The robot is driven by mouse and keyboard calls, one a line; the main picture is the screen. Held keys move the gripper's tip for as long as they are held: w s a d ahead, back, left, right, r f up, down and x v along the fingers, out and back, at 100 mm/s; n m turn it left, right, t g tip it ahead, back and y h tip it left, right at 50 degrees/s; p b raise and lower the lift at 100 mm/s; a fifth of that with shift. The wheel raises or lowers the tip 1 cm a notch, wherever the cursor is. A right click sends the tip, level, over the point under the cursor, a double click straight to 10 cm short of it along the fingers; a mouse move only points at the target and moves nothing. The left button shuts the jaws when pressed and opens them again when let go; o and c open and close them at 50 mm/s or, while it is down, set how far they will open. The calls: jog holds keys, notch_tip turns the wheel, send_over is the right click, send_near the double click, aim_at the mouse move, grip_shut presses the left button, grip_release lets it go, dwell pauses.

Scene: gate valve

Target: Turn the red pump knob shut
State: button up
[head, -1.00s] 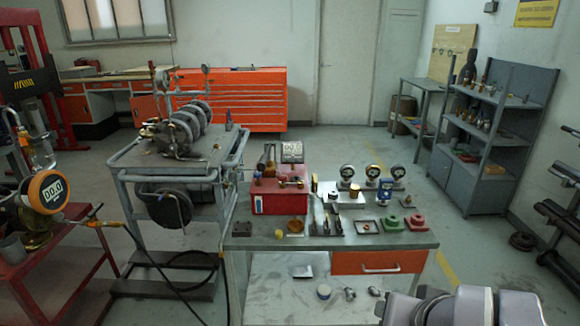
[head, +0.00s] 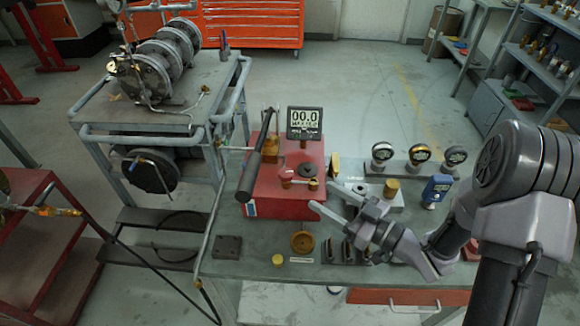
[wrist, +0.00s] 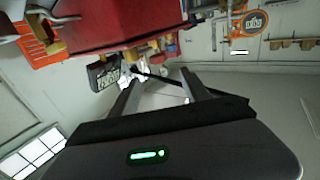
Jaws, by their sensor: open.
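The red pump (head: 262,196) is a red box on the workbench in the head view. A small red knob (head: 287,174) sits on its top, near a dark round cap (head: 307,170) and a brass fitting (head: 313,184). My gripper (head: 321,198) is open and empty, just right of the pump's front right side, its fingers pointing left toward the knob but apart from it. In the wrist view the scene is tilted over; the red pump (wrist: 120,25) fills the top, above my open fingers (wrist: 157,82). I cannot make out the knob clearly there.
A black lever (head: 257,155) slants over the pump's left part. A digital display (head: 304,122) stands behind it. Several gauges (head: 420,153) stand at the back right of the bench. A brass dish (head: 302,242) and a dark block (head: 228,246) lie in front.

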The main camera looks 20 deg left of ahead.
aim_at(292, 177)
jog(key=b+x, duration=0.3)
jog(key=x, duration=1)
jog(key=shift+w, duration=0.2)
jog(key=shift+f, duration=0.1)
grip_shut()
